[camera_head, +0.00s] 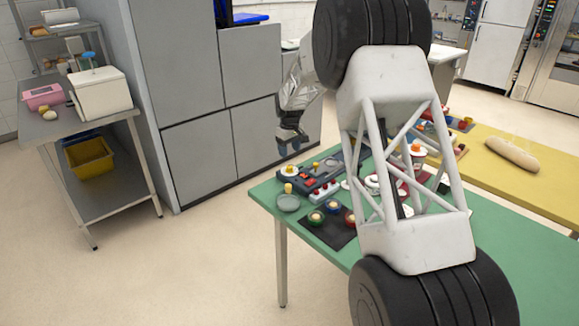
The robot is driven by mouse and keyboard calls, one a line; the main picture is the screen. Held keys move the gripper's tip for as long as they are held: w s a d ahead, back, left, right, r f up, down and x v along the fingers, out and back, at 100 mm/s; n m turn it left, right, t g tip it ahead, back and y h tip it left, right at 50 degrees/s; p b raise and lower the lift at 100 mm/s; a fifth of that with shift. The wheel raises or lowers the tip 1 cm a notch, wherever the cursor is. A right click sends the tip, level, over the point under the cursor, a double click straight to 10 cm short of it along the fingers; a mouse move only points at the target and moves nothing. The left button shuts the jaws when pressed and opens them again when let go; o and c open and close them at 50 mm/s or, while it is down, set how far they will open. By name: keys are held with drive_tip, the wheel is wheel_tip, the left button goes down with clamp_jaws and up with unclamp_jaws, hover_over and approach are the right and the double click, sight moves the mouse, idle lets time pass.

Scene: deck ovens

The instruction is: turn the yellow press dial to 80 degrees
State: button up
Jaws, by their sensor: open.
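A dark control panel (322,172) with red buttons lies at the back left of the green table. A small yellow upright knob (288,188) stands at the panel's left end, and a small yellow piece (316,166) sits further along it. I cannot tell which of them is the press dial, and no dial angle is readable at this size. My gripper (289,148) points down above and behind the panel's left part, apart from it. It is open, with nothing seen between its fingers. My arm's large white and black links hide the table's middle.
On the green table (530,262) are a grey round dish (288,203) and a dark mat (325,234) with several coloured bowls. More items crowd behind my arm. A yellow table (490,165) holds a loaf (511,155). Grey cabinets (200,160) stand behind left.

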sight(289, 166)
drive_tip(key=shift+f, duration=3.85)
drive_tip(key=shift+c, duration=0.4)
drive_tip(key=c, duration=0.8)
drive_tip(key=shift+c, duration=0.2)
